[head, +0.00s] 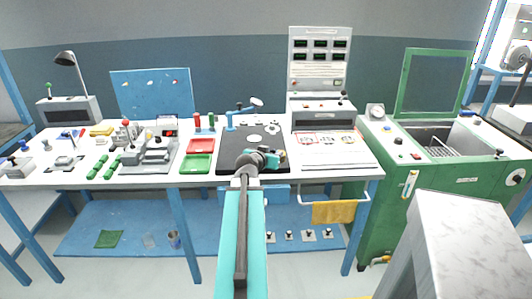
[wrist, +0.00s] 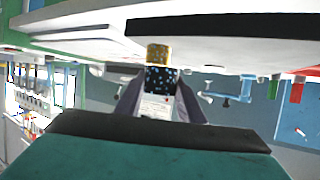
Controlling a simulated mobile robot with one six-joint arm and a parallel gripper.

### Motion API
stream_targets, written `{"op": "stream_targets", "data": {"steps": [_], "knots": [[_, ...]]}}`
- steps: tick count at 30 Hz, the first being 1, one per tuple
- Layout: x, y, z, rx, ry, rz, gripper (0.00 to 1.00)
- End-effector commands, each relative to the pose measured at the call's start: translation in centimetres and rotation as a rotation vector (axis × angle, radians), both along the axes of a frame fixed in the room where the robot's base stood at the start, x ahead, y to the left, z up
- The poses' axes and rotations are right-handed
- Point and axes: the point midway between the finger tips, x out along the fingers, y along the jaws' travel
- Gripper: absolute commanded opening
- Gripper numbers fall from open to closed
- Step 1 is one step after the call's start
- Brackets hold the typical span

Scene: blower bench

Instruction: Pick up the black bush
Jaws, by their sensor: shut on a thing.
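My gripper (head: 262,157) is over the front part of the black mat on the white bench, and the arm hides part of the mat. In the wrist view my gripper (wrist: 158,82) has its two dark fingers closed on either side of a black, light-speckled piece, which I take for the black bush (wrist: 161,77). A yellow, brass-like end (wrist: 158,53) shows just beyond it; I cannot tell whether it is part of the same piece. In the head view the held piece is too small and covered to make out clearly.
The black mat (head: 228,164) carries round silver parts. A red tray (head: 200,146) and a green tray (head: 196,164) lie left of it. A printed sheet (head: 335,152) lies right, before a grey instrument (head: 322,114). A green wash cabinet (head: 385,215) stands at the right.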

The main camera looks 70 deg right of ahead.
Motion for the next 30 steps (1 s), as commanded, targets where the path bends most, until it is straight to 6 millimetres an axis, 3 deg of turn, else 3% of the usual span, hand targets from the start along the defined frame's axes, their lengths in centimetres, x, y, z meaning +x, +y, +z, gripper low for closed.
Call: {"op": "stream_targets", "data": {"steps": [6,30], "knots": [[-2.5,1.6,0.3,-0.002,0.0,0.0,0.05],[-4.0,1.9,0.1,-0.004,-0.002,-0.011,0.05]]}}
